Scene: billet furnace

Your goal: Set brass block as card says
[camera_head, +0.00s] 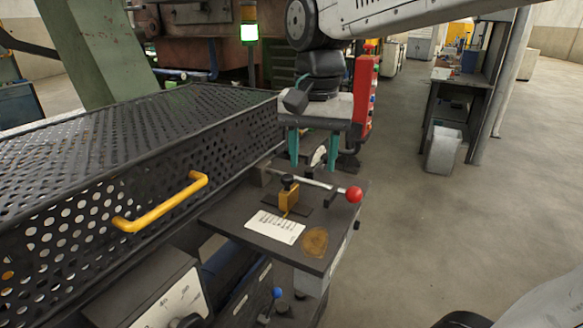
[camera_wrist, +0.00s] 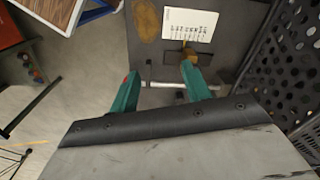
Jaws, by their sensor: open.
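The brass block (camera_head: 288,200) stands on a dark plate on the small dark table (camera_head: 238,221), with a black knob at its top. It also shows in the wrist view (camera_wrist: 188,48), partly hidden by a fingertip. The white card (camera_head: 275,227) lies flat in front of the block; its print is too small to read. My gripper (camera_head: 313,166) is open and empty, pointing down above the far part of the table, behind the block. In the wrist view its teal fingers (camera_wrist: 160,70) straddle part of a pale rod (camera_wrist: 165,85); contact cannot be told.
The rod ends in a red ball (camera_head: 353,194) on the table's right. A perforated guard (camera_head: 75,145) with a yellow handle (camera_head: 160,202) bounds the left. A blue-knobbed lever (camera_head: 277,293) is below.

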